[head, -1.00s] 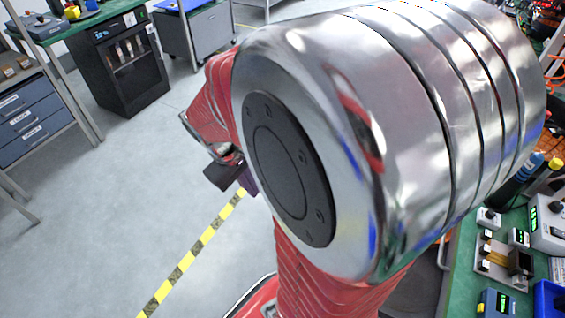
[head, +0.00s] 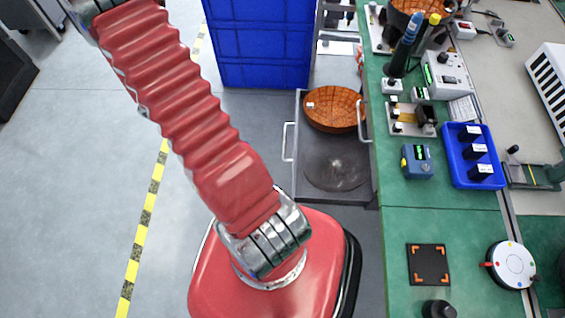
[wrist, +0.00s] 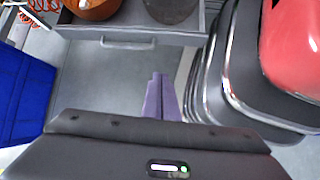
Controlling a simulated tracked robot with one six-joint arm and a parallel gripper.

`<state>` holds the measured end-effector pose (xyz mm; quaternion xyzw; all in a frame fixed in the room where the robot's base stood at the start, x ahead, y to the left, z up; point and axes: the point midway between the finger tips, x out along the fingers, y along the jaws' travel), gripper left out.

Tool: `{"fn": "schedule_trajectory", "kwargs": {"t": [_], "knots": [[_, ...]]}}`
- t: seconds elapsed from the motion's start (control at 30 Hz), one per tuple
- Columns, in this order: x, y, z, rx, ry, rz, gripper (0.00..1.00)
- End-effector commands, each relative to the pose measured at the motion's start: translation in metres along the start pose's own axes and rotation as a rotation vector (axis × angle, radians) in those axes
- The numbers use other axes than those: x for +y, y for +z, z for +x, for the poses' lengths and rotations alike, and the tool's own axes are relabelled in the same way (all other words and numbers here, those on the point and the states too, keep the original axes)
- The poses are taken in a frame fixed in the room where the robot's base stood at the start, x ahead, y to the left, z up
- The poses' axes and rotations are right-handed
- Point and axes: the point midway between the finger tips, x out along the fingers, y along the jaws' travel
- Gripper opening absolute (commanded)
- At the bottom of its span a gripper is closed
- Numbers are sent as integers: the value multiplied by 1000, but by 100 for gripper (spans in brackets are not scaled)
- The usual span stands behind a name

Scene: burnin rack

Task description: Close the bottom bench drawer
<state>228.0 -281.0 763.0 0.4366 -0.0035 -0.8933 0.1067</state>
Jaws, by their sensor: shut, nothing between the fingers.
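A grey bench drawer (head: 345,196) stands pulled out from under the green bench in the head view, its handle (head: 289,142) facing left. It holds an orange bowl (head: 335,103) and a dark round item (head: 337,162). In the wrist view the drawer front's handle (wrist: 128,43) is near the top, with the bowl (wrist: 92,6) behind it. My gripper (wrist: 158,76) shows as purple fingers, shut and empty, in front of the drawer and apart from the handle, slightly to its right. The gripper is out of the head view.
A stack of blue crates (head: 262,42) stands beside the drawer; its blue side (wrist: 22,90) is at the left in the wrist view. The bench top (head: 395,225) carries devices and a blue tray (head: 470,150). Open floor (head: 70,170) with striped tape lies left.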

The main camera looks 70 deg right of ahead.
Motion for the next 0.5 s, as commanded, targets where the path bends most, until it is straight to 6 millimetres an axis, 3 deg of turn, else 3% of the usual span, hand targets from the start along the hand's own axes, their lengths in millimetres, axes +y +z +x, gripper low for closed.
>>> {"fn": "schedule_trajectory", "kwargs": {"t": [0.03, 0.2, 0.33, 0.5], "knots": [[0, 0, 16, -27, -14, -16, 0], [1, 2, 52, -88, -42, -64, 0], [1, 3, 66, -109, -53, -83, 0], [1, 4, 69, -114, -54, -89, 0]]}}
